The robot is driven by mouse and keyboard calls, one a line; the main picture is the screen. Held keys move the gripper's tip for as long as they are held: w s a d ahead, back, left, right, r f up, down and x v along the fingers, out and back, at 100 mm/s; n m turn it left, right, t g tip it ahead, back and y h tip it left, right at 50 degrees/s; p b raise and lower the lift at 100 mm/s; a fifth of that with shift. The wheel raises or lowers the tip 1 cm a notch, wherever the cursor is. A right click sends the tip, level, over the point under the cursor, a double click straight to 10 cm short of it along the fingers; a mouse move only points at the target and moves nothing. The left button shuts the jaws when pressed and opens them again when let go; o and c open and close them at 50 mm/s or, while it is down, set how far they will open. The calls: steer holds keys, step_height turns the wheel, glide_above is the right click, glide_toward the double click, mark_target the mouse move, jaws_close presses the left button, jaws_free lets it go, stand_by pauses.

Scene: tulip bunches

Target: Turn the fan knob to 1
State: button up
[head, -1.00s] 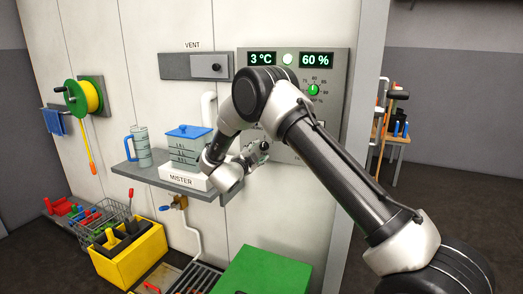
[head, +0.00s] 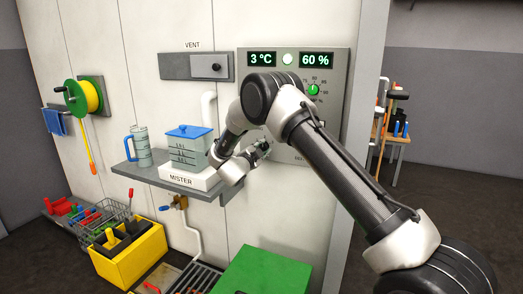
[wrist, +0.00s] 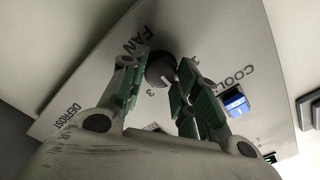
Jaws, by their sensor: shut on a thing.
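The fan knob (wrist: 160,66) is a dark round knob on the grey control panel, beside the FAN label in the wrist view. My gripper (wrist: 162,70) is shut on it, with one green-padded finger on each side. A white mark shows on the knob's face, and a printed 3 is beside it. The other dial figures are largely hidden or hard to read, so I cannot tell the setting. In the head view my gripper (head: 260,150) is at the lower left of the panel (head: 342,75), and my arm hides much of the panel.
A blue-lit switch (wrist: 235,102) is near the COOL label, close to my right finger. A shelf (head: 135,172) holds a jug (head: 141,147) and the blue-lidded mister (head: 188,150), left of my wrist. A green box (head: 262,272) and yellow crate (head: 130,258) are below.

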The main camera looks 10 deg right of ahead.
steer(key=n, duration=0.5)
steer(key=shift+n, duration=0.4)
steer(key=n, duration=0.6)
steer(key=shift+a, duration=0.1)
stand_by(0.4)
steer(key=o, duration=1)
steer(key=shift+a, duration=0.1)
steer(key=v, duration=1.2)
